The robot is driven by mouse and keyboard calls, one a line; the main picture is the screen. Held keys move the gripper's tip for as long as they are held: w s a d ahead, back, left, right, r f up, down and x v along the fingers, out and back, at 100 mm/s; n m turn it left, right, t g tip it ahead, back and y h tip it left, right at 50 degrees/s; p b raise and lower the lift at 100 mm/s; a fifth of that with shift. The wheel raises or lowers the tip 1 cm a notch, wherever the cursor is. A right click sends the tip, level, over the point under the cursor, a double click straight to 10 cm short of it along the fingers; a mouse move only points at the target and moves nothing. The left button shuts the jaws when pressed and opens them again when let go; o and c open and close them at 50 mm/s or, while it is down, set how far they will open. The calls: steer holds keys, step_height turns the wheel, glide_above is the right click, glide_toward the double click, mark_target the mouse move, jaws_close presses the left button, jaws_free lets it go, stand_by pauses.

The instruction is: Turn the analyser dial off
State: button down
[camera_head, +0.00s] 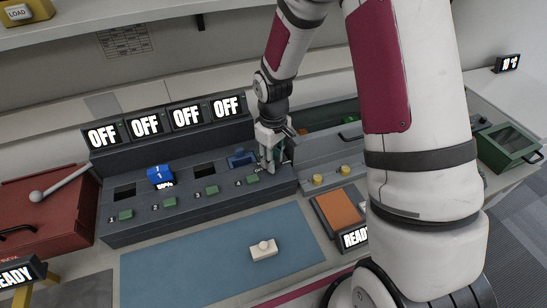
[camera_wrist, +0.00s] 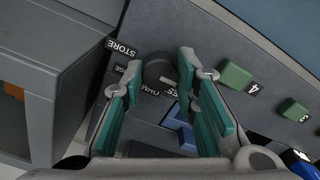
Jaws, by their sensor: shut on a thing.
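In the wrist view the analyser dial (camera_wrist: 156,68) is a dark round knob with a short pale mark on its lower right. Printed labels surround it; STORE (camera_wrist: 121,48) is readable, the others are partly covered. My gripper (camera_wrist: 160,72), with teal finger pads, has its fingertips closed on either side of the dial. In the head view my gripper (camera_head: 269,158) is low at the right end of the dark grey console (camera_head: 200,212), and the dial is hidden there. Several displays along the console's back, such as the rightmost (camera_head: 227,106), read OFF.
A blue radio (camera_head: 241,158) sits in the bay beside my gripper, and another blue radio (camera_head: 160,175) stands farther left. Green buttons (camera_head: 252,180) line the console front. A white block (camera_head: 263,250) lies on the blue mat (camera_head: 190,262). A red box (camera_head: 45,215) is at left.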

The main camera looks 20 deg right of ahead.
stand_by(0.5)
steer(key=c, duration=1.2)
jaws_free()
steer(key=shift+c, duration=0.2)
step_height(320, 180, up, 12)
steer(key=s+r+m+t, duration=0.2)
steer(key=s+r+t, duration=0.1)
steer(key=s+r, duration=0.9)
steer(key=s+r+m+t, duration=0.2)
steer(key=s+r, duration=0.4)
steer(key=s, duration=0.4)
steer(key=shift+s+r+m, duration=0.25)
steer(key=shift+r+m, duration=0.1)
steer(key=shift+m, duration=0.25)
